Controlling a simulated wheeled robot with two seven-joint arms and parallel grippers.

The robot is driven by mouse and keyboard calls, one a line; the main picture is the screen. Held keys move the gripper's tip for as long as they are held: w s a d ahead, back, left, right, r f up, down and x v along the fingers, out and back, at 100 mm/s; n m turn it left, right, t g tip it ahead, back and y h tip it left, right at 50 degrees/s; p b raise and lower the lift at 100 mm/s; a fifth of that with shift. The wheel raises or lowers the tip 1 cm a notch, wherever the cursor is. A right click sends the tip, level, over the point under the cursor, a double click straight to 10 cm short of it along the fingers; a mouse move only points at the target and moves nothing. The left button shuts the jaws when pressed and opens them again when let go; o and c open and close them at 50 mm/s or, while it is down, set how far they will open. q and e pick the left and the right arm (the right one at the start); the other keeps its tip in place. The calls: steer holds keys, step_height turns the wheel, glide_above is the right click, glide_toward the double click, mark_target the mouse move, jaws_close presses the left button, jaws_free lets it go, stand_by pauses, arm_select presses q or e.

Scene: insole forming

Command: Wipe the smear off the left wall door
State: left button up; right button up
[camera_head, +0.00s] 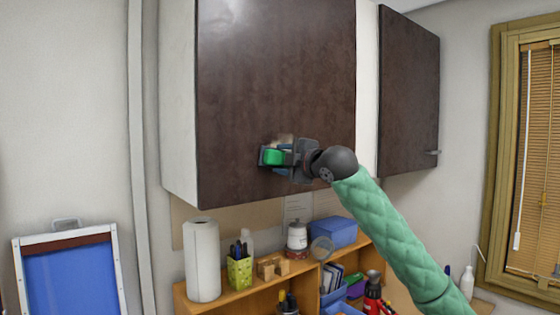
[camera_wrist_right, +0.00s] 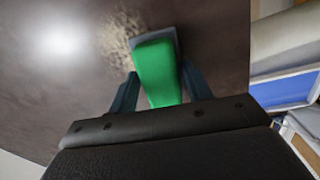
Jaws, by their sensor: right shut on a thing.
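The left wall door (camera_head: 270,85) is a dark brown cabinet panel. A beige, speckled smear (camera_wrist_right: 120,32) shows on it in the right wrist view, beside and partly above the wiper's head. In the head view only a small pale patch of the smear (camera_head: 284,138) shows just above the tool. My right gripper (camera_head: 285,158) is shut on a green-handled wiper (camera_head: 273,157). The green handle (camera_wrist_right: 157,75) sits between the fingers in the right wrist view, and its grey head is at or very near the door; contact is hard to tell. My left gripper is not in view.
A second dark door (camera_head: 408,95) is at the right. Below the cabinet, a wooden shelf (camera_head: 250,291) holds a paper towel roll (camera_head: 202,260), a green pen cup (camera_head: 239,272) and a blue box (camera_head: 334,232). A blue framed board (camera_head: 70,280) stands at the lower left.

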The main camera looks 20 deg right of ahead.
mark_target(271, 154)
steer(key=shift+w+d+r, duration=0.85)
steer(key=shift+w+d, duration=0.55)
steer(key=shift+d, duration=2.25)
steer(key=shift+s+a, duration=0.7)
steer(key=shift+a, duration=1.2)
steer(key=shift+s+a, duration=0.65)
steer(key=shift+a, duration=1.25)
steer(key=shift+s+a, duration=0.7)
steer(key=shift+a, duration=1.2)
steer(key=shift+r, duration=0.95)
steer(key=w+d, duration=0.4)
steer(key=d, duration=0.7)
steer(key=shift+d, duration=0.15)
steer(key=shift+f, duration=0.1)
steer(key=shift+b+v, duration=0.55)
steer(key=shift+v, duration=2.4)
